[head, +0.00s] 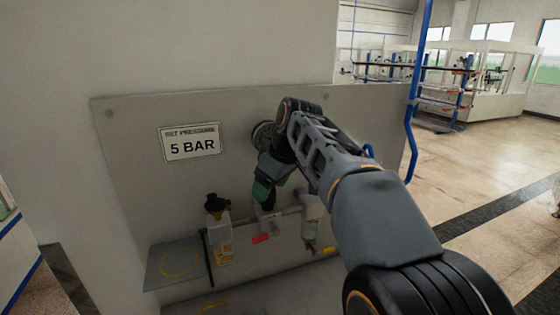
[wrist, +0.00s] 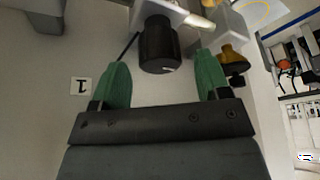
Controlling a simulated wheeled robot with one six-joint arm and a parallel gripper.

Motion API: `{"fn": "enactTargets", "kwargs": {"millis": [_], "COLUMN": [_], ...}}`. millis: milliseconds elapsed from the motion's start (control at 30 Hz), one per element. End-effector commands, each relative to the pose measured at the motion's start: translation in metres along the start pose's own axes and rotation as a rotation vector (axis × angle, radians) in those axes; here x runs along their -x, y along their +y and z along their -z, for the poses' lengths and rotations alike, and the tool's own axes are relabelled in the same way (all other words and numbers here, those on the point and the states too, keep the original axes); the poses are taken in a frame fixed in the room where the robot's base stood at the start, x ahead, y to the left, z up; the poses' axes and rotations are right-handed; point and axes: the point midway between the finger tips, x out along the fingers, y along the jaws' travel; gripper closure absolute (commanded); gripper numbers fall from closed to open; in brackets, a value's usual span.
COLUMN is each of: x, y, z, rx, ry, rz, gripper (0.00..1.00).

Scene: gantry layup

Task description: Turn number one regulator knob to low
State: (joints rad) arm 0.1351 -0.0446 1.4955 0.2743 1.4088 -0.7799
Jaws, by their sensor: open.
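The black regulator knob (wrist: 158,42) is in the wrist view at top centre, with a small pale mark near its lower edge. A label with the number 1 (wrist: 81,92), upside down in this view, is on the panel to its left. My gripper (wrist: 162,62) is open, with one green finger on each side of the knob's near end. Gaps show between the fingers and the knob, so it is not gripped. In the head view my gripper (head: 264,190) is close to the panel, and the arm and fingers largely hide the knob.
A grey panel (head: 130,140) bears a "5 BAR" set pressure sign (head: 191,142). Left of the gripper stands a clear bowl unit with a black top (head: 216,203); another unit (head: 310,232) is on the right. A red tag (head: 260,239) is below. Open floor lies right.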

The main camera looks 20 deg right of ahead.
Motion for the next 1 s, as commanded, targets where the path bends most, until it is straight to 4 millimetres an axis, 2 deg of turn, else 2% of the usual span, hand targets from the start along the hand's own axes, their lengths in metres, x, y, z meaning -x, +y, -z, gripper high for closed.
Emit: {"fn": "enactTargets", "kwargs": {"millis": [300, 500, 700, 1000], "x": [0.067, 0.097, 0.112, 0.114], "y": [0.001, 0.0, 0.0, 0.0], "z": [0.001, 0.001, 0.0, 0.0], "rx": [0.0, 0.0, 0.0, 0.0], "ry": [0.002, 0.001, 0.001, -0.001], "rz": [-0.003, 0.0, -0.001, 0.001], "gripper": [0.3, 0.3, 0.3, 0.3]}}
